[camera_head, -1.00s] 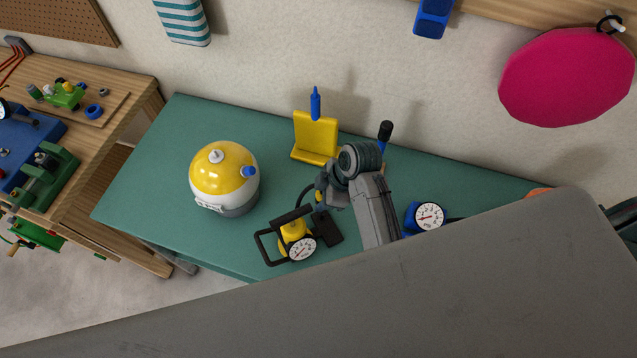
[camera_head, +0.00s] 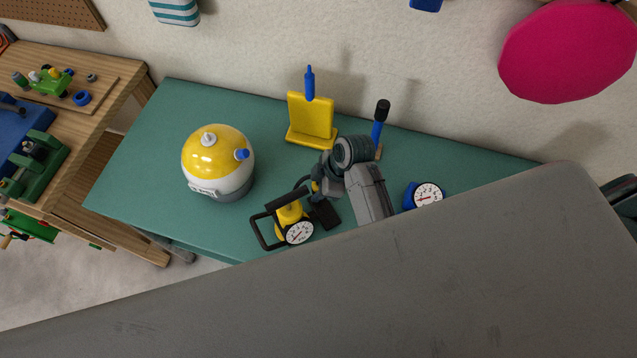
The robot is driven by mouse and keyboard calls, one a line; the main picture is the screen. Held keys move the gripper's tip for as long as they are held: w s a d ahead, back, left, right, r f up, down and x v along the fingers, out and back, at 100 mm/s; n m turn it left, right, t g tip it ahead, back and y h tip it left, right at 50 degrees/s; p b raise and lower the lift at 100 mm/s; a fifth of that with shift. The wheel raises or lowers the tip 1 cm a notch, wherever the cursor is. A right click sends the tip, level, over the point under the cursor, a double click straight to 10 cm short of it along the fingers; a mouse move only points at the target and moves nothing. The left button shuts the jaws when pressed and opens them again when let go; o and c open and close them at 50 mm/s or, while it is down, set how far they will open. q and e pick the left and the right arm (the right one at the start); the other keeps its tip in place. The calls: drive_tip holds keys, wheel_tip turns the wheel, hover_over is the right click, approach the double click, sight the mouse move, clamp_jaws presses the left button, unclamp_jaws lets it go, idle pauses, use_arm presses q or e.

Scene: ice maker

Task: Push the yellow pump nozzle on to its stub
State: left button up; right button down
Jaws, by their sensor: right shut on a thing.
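The yellow pump (camera_head: 287,222) stands near the front edge of the green table, with a black frame handle and a white dial gauge. My right gripper (camera_head: 314,187) is just behind and right of the pump, shut on a small part at the end of the pump's black hose, apparently the yellow nozzle. The gripper and arm hide most of that part. A round yellow-and-white ice maker (camera_head: 218,177) stands to the left, apart from the gripper. It has a blue stub (camera_head: 242,154) on its right side and a white knob on top. My left gripper is out of view.
A yellow stand (camera_head: 311,118) with a blue tool is at the back, and a black-and-blue handle (camera_head: 380,118) stands right of it. A blue gauge (camera_head: 427,195) is right of my arm. A large grey surface covers the foreground. The table's left part is clear.

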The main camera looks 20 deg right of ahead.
drive_tip(key=shift+f, duration=0.5)
idle(0.4)
drive_tip(key=shift+p, duration=0.5)
idle(0.4)
drive_tip(key=shift+p, duration=0.45)
idle(0.6)
drive_tip(key=shift+f+b, duration=0.4)
drive_tip(key=shift+f, duration=1.35)
drive_tip(key=c, duration=1)
unclamp_jaws()
